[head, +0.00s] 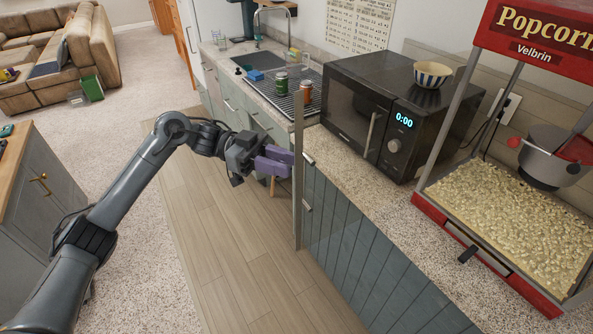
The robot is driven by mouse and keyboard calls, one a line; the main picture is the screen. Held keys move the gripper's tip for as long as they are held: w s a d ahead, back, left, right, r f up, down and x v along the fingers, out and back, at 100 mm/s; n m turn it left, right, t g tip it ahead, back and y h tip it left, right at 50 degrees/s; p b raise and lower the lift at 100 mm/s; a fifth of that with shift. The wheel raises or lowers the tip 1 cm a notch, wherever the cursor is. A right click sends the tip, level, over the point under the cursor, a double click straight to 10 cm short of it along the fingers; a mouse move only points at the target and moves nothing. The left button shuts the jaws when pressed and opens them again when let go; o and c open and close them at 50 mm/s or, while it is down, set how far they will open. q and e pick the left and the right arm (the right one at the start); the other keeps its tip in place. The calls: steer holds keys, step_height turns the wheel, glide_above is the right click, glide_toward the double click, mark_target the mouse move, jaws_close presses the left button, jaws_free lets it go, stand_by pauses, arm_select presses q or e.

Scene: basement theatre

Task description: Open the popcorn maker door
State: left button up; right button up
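The red popcorn maker (530,28) stands on the counter at the right, partly cut off by the picture edge. Popcorn (505,215) covers its floor, and a metal kettle (550,155) hangs inside. A small black part (468,254), perhaps a handle, is at its lower front edge. My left gripper (275,160), with purple fingers, is well left of the popcorn maker, over the wooden floor. Its fingers overlap in this view, so I cannot tell whether they are apart. My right gripper is not in view.
A thin upright metal strip (298,180) is just right of my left gripper; I cannot tell what it belongs to. A black microwave (365,105) with a striped bowl (432,74) on top stands between sink and popcorn maker. The wooden floor (230,255) is clear.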

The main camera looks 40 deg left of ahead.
arm_select(q)
steer(key=b+v, duration=0.1)
steer(key=v, duration=0.5)
steer(key=shift+a+b, duration=0.15)
steer(key=shift+b, duration=0.2)
steer(key=shift+s+r, duration=0.1)
steer(key=shift+s, duration=0.05)
